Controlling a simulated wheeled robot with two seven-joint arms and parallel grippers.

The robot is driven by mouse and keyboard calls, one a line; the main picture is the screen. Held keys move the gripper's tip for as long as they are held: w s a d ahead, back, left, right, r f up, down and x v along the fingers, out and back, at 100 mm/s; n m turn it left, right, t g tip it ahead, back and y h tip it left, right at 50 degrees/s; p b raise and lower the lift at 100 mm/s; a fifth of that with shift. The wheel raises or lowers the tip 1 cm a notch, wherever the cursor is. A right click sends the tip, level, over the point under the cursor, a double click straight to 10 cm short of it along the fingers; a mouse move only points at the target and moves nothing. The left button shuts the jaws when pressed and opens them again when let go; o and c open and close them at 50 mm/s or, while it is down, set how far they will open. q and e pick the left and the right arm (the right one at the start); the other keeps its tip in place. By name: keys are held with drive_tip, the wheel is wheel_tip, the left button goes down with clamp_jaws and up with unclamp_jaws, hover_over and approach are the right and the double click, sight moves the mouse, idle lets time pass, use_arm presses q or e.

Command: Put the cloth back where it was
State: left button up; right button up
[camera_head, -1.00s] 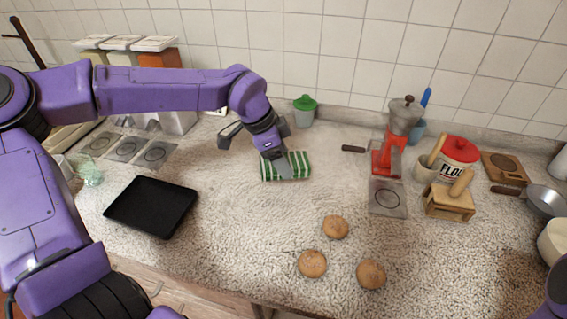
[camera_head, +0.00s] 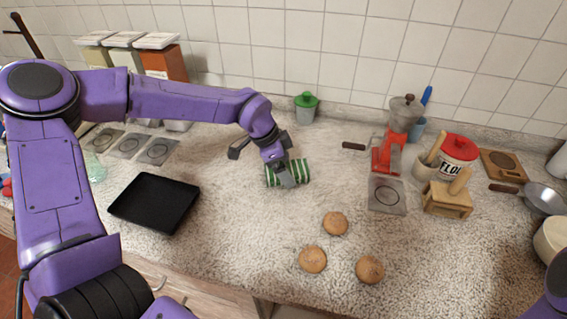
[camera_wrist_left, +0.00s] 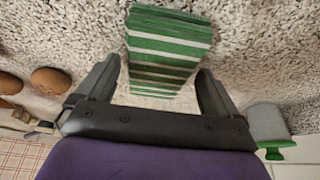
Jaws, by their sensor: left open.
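The green-and-white striped cloth (camera_head: 301,171) lies folded on the counter, near the middle of the head view. My left gripper (camera_head: 286,181) reaches down over it and hides part of it. In the left wrist view the cloth (camera_wrist_left: 170,38) runs in between the two spread fingers of my left gripper (camera_wrist_left: 158,72), with a gap visible on each side. The gripper is open and not closed on the cloth. My right gripper is not in view.
A black tray (camera_head: 153,203) lies at left. Three cookies (camera_head: 335,223) lie in front of the cloth. A green-lidded jar (camera_head: 305,108) stands behind it. The counter around the cloth is clear.

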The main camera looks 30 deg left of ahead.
use_arm(q)
drive_tip(key=b+v, duration=0.1)
drive_tip(key=v, duration=1.1)
